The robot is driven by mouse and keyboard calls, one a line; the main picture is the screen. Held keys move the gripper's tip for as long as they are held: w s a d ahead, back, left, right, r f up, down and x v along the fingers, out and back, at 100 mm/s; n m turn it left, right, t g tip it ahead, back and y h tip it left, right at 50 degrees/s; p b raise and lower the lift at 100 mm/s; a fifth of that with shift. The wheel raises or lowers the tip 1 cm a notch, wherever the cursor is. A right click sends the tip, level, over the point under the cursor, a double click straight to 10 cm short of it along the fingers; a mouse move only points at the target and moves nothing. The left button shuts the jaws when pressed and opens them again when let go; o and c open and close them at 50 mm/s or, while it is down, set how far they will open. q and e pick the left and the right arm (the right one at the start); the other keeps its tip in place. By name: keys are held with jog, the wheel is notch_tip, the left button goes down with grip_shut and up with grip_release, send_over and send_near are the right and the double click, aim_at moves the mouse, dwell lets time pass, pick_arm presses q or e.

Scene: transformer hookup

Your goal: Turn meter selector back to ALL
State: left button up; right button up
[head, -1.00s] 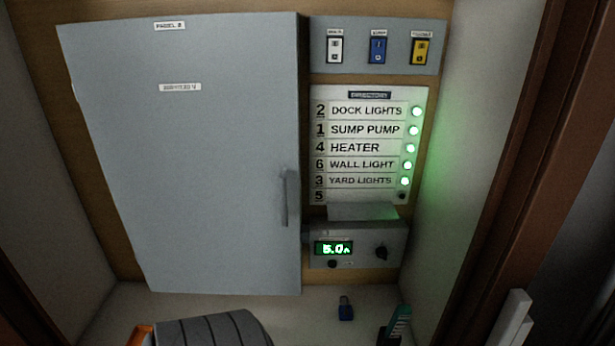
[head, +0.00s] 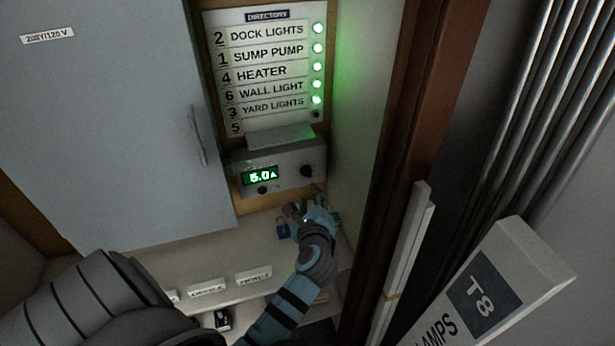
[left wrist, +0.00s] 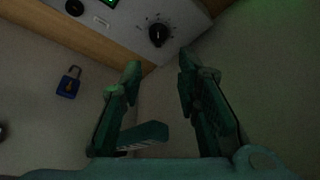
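The meter box (head: 284,160) is a grey unit under the directory, with a green display (head: 262,176) reading about 5.0 A. Its black selector knob (head: 306,171) is at the right of its face. In the left wrist view the selector knob (left wrist: 158,34) has a ring of small marks; which one it points to is too small to tell. My left gripper (head: 307,203) is just below the meter box. In the left wrist view the left gripper (left wrist: 158,75) is open, its fingers apart and short of the knob, with nothing between the tips. My right gripper is not in view.
A blue padlock (head: 283,229) is beside my left gripper. The closed cabinet door (head: 110,130) stands left. The directory (head: 262,75) has several green lamps lit. A side wall (head: 365,120) bounds the right, and a T8 lamps box (head: 525,275) stands at lower right.

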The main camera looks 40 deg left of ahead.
aim_at(308, 175)
pick_arm(q)
jog(key=x, duration=0.4)
jog(key=b+x, duration=0.1)
jog(key=x, duration=0.3)
jog(key=b+x, duration=0.1)
jog(key=x, duration=0.4)
jog(key=shift+f, duration=0.25)
jog(key=shift+r, duration=0.1)
grip_shut()
jog(key=shift+b, duration=0.3)
